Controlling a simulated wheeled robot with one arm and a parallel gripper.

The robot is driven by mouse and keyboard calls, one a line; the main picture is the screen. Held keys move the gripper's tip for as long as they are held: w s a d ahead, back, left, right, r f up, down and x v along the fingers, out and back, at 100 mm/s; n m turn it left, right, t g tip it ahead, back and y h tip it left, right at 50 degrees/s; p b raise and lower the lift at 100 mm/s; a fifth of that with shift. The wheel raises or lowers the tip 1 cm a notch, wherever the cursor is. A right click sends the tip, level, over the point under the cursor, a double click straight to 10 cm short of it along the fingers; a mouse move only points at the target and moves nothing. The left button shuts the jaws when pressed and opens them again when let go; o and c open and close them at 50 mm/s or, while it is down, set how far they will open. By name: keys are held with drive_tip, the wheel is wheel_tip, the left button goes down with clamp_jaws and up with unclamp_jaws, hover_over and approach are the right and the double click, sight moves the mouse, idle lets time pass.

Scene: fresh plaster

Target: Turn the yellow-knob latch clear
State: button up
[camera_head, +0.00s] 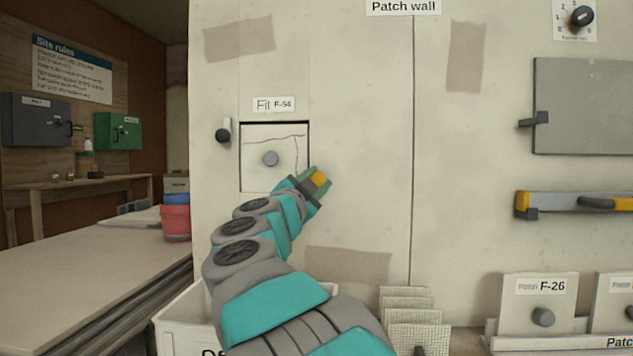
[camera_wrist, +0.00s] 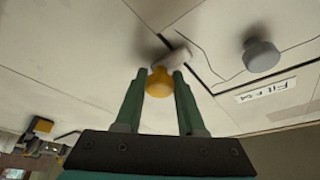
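The fitted panel (camera_head: 258,179) sits in a square opening in the patch wall, with a grey knob and a crack line across its top. In the wrist view the panel (camera_wrist: 225,48) lies to the upper right. The yellow-knob latch (camera_head: 319,179) is at the panel's lower right. Its knob (camera_wrist: 159,84) sits between my fingertips, touching both as far as I can see. Its pale bar slants toward the panel's seam; I cannot tell whether it overlaps the panel. My gripper (camera_head: 314,183) is shut on the knob. A black-knob latch (camera_head: 223,134) stands upright left of the panel.
A white bin (camera_head: 178,325) stands below, behind my arm. Mesh patches (camera_head: 405,300) and panel F-26 (camera_head: 540,298) stand along the wall's foot. A yellow-ended bar (camera_head: 570,203) is at right. A long table (camera_head: 80,262) is at left.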

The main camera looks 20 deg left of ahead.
clamp_jaws()
drive_tip(key=shift+a+r+m+p, duration=0.1)
drive_tip(key=shift+m+p, duration=0.4)
drive_tip(key=shift+p, duration=0.05)
drive_tip(key=shift+a+r+m+g+h+p, duration=0.15)
drive_tip(key=shift+m+g+h+p, duration=0.4)
drive_tip(key=shift+m+p, duration=0.55)
drive_tip(key=m+g+p, duration=0.1)
drive_tip(key=m+p, duration=0.1)
drive_tip(key=m, duration=0.1)
drive_tip(key=m+g+p, duration=0.1)
drive_tip(key=m, duration=0.2)
drive_tip(key=m+g+p, duration=0.1)
drive_tip(key=m+p, duration=0.1)
drive_tip(key=m, duration=0.1)
drive_tip(key=shift+g, duration=0.25)
drive_tip(key=m, duration=0.1)
drive_tip(key=m+g+y+p, duration=0.1)
drive_tip(key=m, duration=0.1)
drive_tip(key=m+p, duration=0.1)
drive_tip(key=shift+d+m+g+y, duration=0.25)
drive_tip(key=shift+m+g, duration=0.05)
drive_tip(key=shift+m, duration=0.1)
